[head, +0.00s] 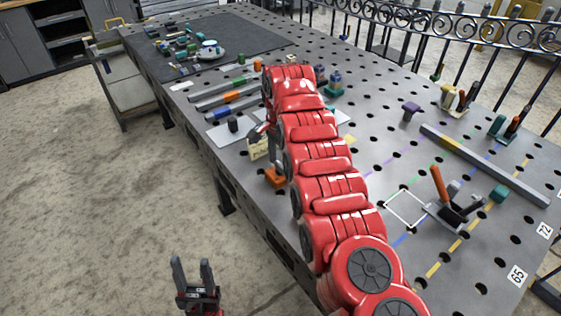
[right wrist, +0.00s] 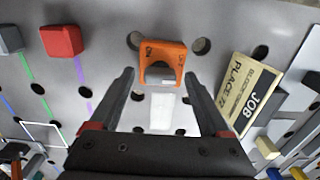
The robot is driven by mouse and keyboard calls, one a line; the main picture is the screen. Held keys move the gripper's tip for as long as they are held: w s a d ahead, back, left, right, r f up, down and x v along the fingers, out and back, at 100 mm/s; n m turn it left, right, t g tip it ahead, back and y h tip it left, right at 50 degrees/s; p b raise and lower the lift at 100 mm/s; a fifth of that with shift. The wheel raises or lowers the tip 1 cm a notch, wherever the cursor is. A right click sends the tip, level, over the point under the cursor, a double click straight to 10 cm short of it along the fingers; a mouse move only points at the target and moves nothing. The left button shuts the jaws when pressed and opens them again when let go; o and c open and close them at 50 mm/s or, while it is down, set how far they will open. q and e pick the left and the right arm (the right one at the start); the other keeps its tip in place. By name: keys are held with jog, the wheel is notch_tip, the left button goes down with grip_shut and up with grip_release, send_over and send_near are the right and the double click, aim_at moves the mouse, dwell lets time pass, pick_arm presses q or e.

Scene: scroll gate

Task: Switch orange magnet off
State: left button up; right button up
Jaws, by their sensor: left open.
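The orange magnet (right wrist: 162,50) is an arched block with dark lettering on its left and right ends. It sits on the holed metal table, and in the head view it shows beside my red right arm (head: 276,178). I cannot tell which way its switch is set. My right gripper (right wrist: 160,78) is open and empty, its fingertips apart on either side just short of the magnet in the right wrist view. My left gripper (head: 192,264) is open and empty over the floor, away from the table.
A cream job plate block (right wrist: 250,92) stands right of the magnet, also in the head view (head: 258,148). A red block (right wrist: 62,41) is to its left. A clamp with an orange handle (head: 440,186) and a long grey bar (head: 485,163) are on the right table half.

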aim_at(280, 164)
notch_tip(280, 164, up, 3)
jog(key=shift+w+d+f, duration=0.1)
notch_tip(280, 164, up, 15)
jog(key=p, duration=1.4)
jog(key=shift+f, duration=0.2)
